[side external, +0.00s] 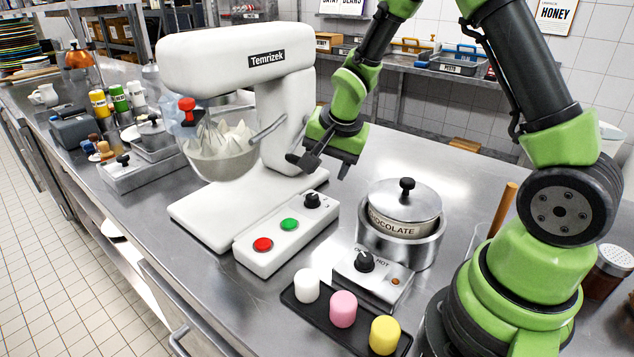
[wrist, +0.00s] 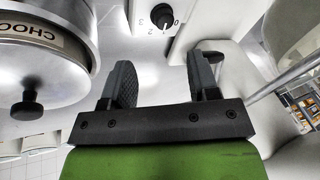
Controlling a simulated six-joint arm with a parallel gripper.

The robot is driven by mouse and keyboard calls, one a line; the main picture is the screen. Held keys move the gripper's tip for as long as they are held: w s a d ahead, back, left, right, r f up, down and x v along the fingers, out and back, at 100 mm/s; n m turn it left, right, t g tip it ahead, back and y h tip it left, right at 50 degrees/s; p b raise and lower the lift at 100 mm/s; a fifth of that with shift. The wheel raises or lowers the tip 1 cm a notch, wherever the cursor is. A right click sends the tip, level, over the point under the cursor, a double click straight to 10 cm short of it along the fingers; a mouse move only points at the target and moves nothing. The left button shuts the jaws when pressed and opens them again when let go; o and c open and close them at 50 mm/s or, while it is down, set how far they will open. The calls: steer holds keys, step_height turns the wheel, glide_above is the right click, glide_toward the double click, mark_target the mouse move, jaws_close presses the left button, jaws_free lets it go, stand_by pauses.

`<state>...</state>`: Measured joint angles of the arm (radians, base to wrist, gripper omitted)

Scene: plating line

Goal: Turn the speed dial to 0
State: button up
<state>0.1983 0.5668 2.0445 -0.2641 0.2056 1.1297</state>
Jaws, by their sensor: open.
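The speed dial (side external: 312,201) is a black knob on the white control box (side external: 288,234) in front of the mixer. My gripper (side external: 323,163) is open and empty above the mixer base, behind and above the dial. In the wrist view my gripper's fingers (wrist: 163,80) are apart, with bare counter between them.
The white mixer (side external: 240,60) with its bowl (side external: 222,165) stands left of my gripper. A chocolate pot (side external: 405,208) and its warmer with a heat knob (side external: 364,261) are at right. Red (side external: 263,244) and green (side external: 289,224) buttons sit beside the dial. A dark tray (side external: 330,330) holds coloured cylinders in front.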

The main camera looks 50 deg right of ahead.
mark_target(313, 196)
steer(key=shift+w+d+f+m+y, duration=0.2)
steer(key=shift+w+f+m, duration=0.9)
steer(key=shift+m, duration=2.65)
steer(key=shift+w+d+f+m+y, duration=0.2)
steer(key=shift+f+m, duration=1.75)
steer(key=shift+m, duration=1.85)
steer(key=shift+w+d+f+m+y, duration=0.2)
steer(key=shift+w+f+m, duration=0.9)
steer(key=shift+m, duration=2.65)
steer(key=shift+s+f+t, duration=0.3)
steer(key=shift+s+f, duration=0.1)
steer(key=shift+s, duration=0.05)
steer(key=c, duration=0.9)
